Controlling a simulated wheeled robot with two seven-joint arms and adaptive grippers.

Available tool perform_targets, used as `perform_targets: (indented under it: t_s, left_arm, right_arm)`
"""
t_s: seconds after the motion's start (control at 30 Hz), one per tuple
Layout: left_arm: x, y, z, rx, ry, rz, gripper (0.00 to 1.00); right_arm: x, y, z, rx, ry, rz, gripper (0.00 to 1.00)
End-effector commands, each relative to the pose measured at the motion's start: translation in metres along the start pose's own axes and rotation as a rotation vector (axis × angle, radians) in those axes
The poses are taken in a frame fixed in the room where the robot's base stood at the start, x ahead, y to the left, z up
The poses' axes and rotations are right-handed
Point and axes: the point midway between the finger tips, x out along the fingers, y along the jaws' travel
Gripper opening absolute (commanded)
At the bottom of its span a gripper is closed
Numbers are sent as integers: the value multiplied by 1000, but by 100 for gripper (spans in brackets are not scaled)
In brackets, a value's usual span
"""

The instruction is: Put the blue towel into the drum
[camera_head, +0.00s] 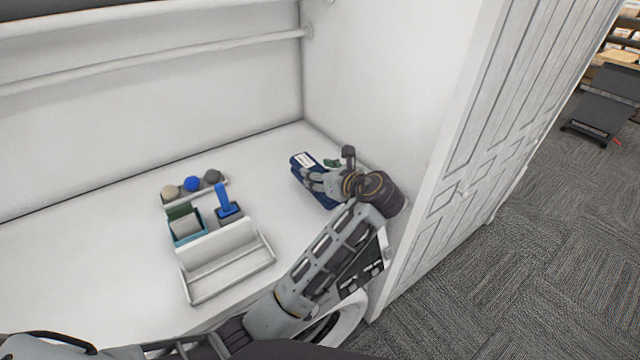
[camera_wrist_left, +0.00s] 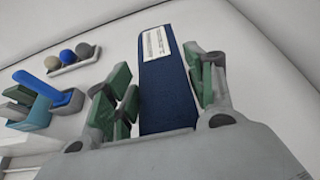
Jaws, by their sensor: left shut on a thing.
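The blue towel (camera_head: 302,163) looks like a dark blue, flat block with a white printed label, near the right wall of the white surface. My left gripper (camera_head: 326,176) is over it, shut on it, and covers part of it. In the left wrist view the towel (camera_wrist_left: 166,88) stands between the green-padded fingers of the left gripper (camera_wrist_left: 163,98), its label facing up. A white curved rim with a dark inside, possibly the drum (camera_head: 352,322), shows low in the head view, mostly hidden behind my left arm. My right gripper is not in view.
A small tray with several balls (camera_head: 192,183), a teal holder (camera_head: 186,226), a blue-handled tool (camera_head: 226,202) and a white open box (camera_head: 222,258) stand left of the gripper. A white wall (camera_head: 400,80) closes the right side. The surface's back left is clear.

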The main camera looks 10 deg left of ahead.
Motion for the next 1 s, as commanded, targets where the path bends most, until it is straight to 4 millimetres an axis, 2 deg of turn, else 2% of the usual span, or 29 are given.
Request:
perform_targets:
  t_s: [0.17,0.53,0.97,1.0]
  left_arm:
    - [1,0,-2,0,-2,0,14]
    - [14,0,-32,0,-2,0,14]
    - [15,0,-34,0,-2,0,14]
    - [15,0,-36,1,0,0,60]
  right_arm:
    - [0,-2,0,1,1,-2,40]
    - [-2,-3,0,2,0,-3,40]
    - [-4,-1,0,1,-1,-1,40]
    - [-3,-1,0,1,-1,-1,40]
